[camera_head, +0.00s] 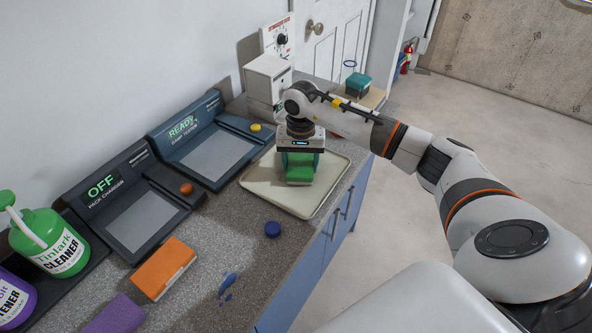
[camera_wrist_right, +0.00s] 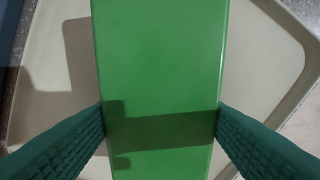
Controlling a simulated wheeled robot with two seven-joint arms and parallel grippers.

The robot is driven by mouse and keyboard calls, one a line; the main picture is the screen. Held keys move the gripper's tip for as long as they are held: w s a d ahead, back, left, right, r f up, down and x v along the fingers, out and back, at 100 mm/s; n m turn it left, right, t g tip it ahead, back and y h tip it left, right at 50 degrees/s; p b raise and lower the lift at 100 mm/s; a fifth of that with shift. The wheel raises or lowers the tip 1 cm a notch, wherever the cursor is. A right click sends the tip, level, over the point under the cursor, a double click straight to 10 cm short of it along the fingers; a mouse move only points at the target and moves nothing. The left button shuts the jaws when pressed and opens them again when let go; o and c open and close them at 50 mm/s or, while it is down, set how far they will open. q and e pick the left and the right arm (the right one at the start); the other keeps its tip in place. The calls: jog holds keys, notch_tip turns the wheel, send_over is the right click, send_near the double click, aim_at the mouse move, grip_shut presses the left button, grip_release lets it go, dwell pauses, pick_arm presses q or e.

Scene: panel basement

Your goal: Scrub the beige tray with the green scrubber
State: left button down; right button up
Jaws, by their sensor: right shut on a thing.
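My right gripper (camera_head: 300,172) points down over the middle of the tray. It is shut on the green scrubber (camera_head: 300,177), a block held between its fingers. In the right wrist view the green scrubber (camera_wrist_right: 160,70) fills the middle, with a finger pressed on each side and the beige tray (camera_wrist_right: 264,75) below it. I cannot tell whether the scrubber touches the tray. My left gripper is not in view.
Green (camera_head: 51,243) and purple (camera_head: 14,302) bottles stand at left. Two panels (camera_head: 146,218) (camera_head: 209,154) line the wall. A white box (camera_head: 267,79) stands behind.

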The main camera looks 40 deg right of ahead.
aim_at(293, 171)
jog(key=shift+d+f+b, duration=0.1)
jog(key=shift+f+b, duration=0.05)
jog(key=shift+b, duration=0.15)
jog(key=shift+s+a, duration=0.15)
jog(key=shift+a, duration=0.25)
jog(key=shift+s+a+f, duration=0.1)
jog(key=shift+s+a, duration=0.25)
jog(key=shift+a, duration=0.35)
jog(key=shift+s+a+f, duration=0.1)
jog(key=shift+s+a, duration=0.25)
jog(key=shift+a, duration=0.35)
jog(key=shift+w+d+b, duration=0.3)
jog(key=shift+d+b, duration=0.3)
jog(key=shift+d, duration=0.05)
jog(key=shift+w+d+b, duration=0.35)
jog(key=shift+w+d, duration=0.05)
jog(key=shift+d, duration=0.4)
jog(key=shift+w+d+r, duration=0.1)
jog(key=shift+d+r, duration=0.1)
jog(key=shift+d, duration=0.15)
jog(key=shift+a+r, duration=0.1)
jog(key=shift+a, duration=0.5)
jog(key=shift+s+a, duration=0.3)
jog(key=shift+a, duration=0.25)
jog(key=shift+s+a, duration=0.3)
jog(key=shift+a, duration=0.25)
